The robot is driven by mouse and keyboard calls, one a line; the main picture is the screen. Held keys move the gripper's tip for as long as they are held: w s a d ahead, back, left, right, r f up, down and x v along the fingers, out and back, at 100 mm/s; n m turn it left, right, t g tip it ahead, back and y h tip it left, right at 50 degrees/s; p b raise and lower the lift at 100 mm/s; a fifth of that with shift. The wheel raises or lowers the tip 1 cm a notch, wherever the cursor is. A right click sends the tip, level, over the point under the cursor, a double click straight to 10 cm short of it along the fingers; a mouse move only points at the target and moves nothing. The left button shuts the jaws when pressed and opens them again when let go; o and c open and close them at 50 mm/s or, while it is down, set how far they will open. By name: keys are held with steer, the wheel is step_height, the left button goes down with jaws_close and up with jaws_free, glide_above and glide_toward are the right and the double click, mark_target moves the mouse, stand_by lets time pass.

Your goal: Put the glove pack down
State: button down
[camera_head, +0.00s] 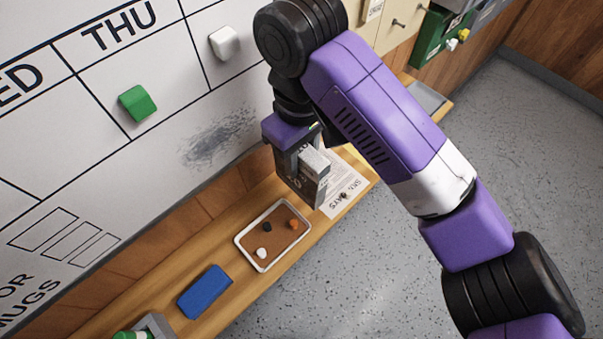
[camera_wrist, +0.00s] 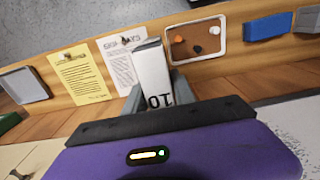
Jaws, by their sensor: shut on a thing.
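The glove pack is a small pale box with dark figures on its side. It shows in the wrist view (camera_wrist: 152,72) between my two fingers, and in the head view its light top (camera_head: 314,161) shows at the end of my arm. My gripper (camera_head: 303,178) is shut on it, and its fingers are on either side of the box in the wrist view (camera_wrist: 154,88). The pack appears held over the wooden shelf (camera_head: 217,250), in front of a white printed sheet (camera_head: 345,185). The gap beneath it is hard to judge.
A white-rimmed tray (camera_head: 241,246) with a brown base holds a few small pieces. A blue block (camera_head: 204,292) lies farther left on the shelf. A yellow sheet (camera_wrist: 79,80) and grey tray (camera_wrist: 22,86) lie at the other end. The whiteboard (camera_head: 215,130) rises behind the shelf.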

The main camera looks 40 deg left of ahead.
mark_target(301, 178)
steer(key=shift+f+p, duration=0.5)
steer(key=shift+f, duration=3.1)
steer(key=c, duration=1)
jaws_free()
steer(key=shift+c, duration=0.2)
